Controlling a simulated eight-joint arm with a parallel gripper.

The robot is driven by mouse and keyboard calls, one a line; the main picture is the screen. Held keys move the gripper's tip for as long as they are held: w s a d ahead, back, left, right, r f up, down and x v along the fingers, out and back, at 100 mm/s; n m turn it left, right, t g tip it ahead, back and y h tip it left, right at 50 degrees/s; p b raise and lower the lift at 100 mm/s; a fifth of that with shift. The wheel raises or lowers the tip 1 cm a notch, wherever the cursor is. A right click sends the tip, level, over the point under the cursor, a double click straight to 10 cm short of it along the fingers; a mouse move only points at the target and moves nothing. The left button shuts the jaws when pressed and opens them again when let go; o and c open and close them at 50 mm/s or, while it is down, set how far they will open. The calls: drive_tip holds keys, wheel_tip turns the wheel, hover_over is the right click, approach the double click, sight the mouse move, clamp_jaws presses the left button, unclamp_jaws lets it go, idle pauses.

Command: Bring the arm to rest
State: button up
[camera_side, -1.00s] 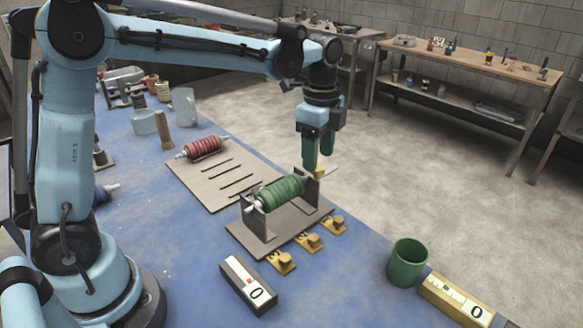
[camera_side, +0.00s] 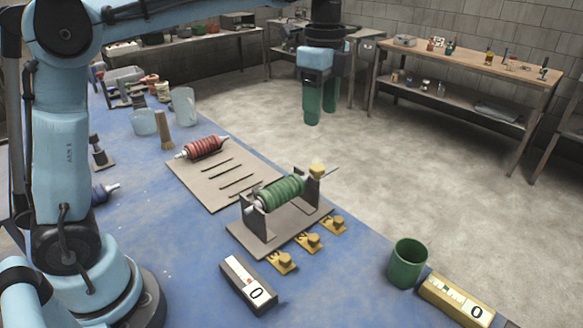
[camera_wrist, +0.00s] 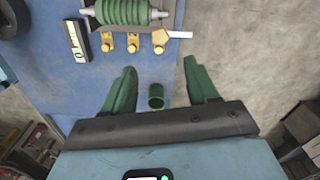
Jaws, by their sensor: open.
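My gripper (camera_side: 321,104) is raised high in the side view, well above and behind the stand with the green roll. Its two green fingers are apart with nothing between them. In the wrist view my gripper (camera_wrist: 162,80) also shows spread fingers. The green ribbed roll (camera_side: 277,193) rests across the uprights of a grey stand (camera_side: 262,237). A yellow knob (camera_side: 317,171) sits at the roll's far end with a thin rod beyond it.
A red roll (camera_side: 204,147) lies on a slotted board (camera_side: 213,187). Several numbered yellow tabs (camera_side: 309,242) line the stand's front. A green cup (camera_side: 407,263), a dark counter box (camera_side: 247,284) and a yellow counter box (camera_side: 455,300) stand at the blue table's front. Space around my gripper is clear.

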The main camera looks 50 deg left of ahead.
drive_tip(key=s+a+f+n+t, duration=0.1)
drive_tip(key=s+f+n+t, duration=0.1)
drive_tip(key=s+f+n, duration=0.1)
drive_tip(key=s+a+f+n+t, duration=0.1)
drive_tip(key=s+f+n+t, duration=0.1)
drive_tip(key=s+f+n, duration=0.2)
drive_tip(key=s+a+f+n+t, duration=0.1)
drive_tip(key=s+f+n+t, duration=0.2)
drive_tip(key=s+n, duration=0.4)
drive_tip(key=shift+s+a+f+n, duration=0.1)
drive_tip(key=shift+s+f+n, duration=0.1)
drive_tip(key=shift+n, duration=0.4)
